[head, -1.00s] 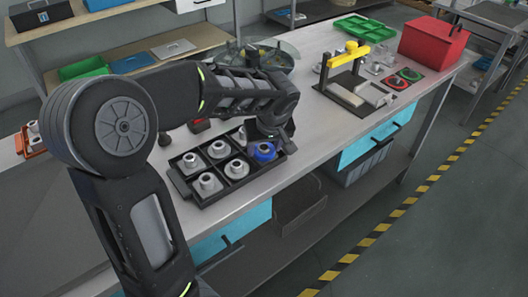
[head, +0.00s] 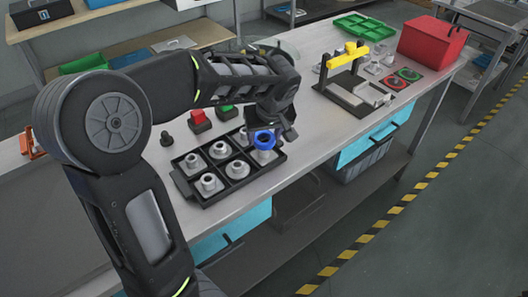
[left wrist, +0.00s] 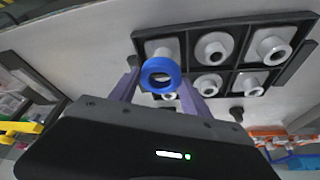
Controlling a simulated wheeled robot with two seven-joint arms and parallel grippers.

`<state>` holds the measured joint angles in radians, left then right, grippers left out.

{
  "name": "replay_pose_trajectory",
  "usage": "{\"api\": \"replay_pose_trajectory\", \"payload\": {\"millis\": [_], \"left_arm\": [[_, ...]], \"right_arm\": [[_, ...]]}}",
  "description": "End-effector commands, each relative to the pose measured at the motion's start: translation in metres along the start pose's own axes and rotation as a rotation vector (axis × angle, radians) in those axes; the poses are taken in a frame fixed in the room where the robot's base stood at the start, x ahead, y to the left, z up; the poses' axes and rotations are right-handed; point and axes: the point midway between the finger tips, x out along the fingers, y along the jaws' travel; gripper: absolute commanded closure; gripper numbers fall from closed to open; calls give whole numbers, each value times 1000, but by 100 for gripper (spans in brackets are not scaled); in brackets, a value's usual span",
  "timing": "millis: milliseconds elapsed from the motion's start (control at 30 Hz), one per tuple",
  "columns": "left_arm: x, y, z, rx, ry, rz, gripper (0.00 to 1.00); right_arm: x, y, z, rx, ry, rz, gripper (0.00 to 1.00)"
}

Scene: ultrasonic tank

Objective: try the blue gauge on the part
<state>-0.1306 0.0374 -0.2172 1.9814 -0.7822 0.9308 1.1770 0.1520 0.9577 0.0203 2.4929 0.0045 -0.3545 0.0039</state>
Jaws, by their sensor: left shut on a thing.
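The blue gauge (head: 264,139) is a ring held between the fingers of my left gripper (head: 276,135). It also shows in the left wrist view (left wrist: 160,73), with a finger on each side. A grey metal part (head: 264,156) stands upright in the tray's right-hand near compartment, just below the gauge. I cannot tell whether the ring touches its top or hangs clear. The black compartment tray (head: 212,202) holds several similar grey parts, among them one at its near left (head: 209,184). My right gripper is not in view.
A red button (head: 198,117) and a green button (head: 226,112) stand behind the tray. A black stand with a yellow top (head: 345,58), red and green rings (head: 394,82), a green tray (head: 362,27) and a red box (head: 432,43) are farther right. Bench between is clear.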

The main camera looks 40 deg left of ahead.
Motion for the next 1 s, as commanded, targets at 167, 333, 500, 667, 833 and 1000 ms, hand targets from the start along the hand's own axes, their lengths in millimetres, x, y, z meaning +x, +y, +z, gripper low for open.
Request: {"api": "replay_pose_trajectory", "payload": {"millis": [167, 333, 500, 667, 833, 1000], "left_arm": [[-9, 0, -4, 0, 1, 2, 99], [-10, 0, -4, 0, 1, 2, 99], [-10, 0, -4, 0, 1, 2, 99], [-12, 0, -5, 0, 1, 2, 99], [-24, 0, -10, -1, 1, 2, 99], [-41, 0, -17, -1, 2, 3, 99]], "right_arm": [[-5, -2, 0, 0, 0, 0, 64], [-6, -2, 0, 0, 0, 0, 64], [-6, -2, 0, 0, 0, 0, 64], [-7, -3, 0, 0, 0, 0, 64], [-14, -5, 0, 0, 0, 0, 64], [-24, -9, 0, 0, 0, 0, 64]]}}
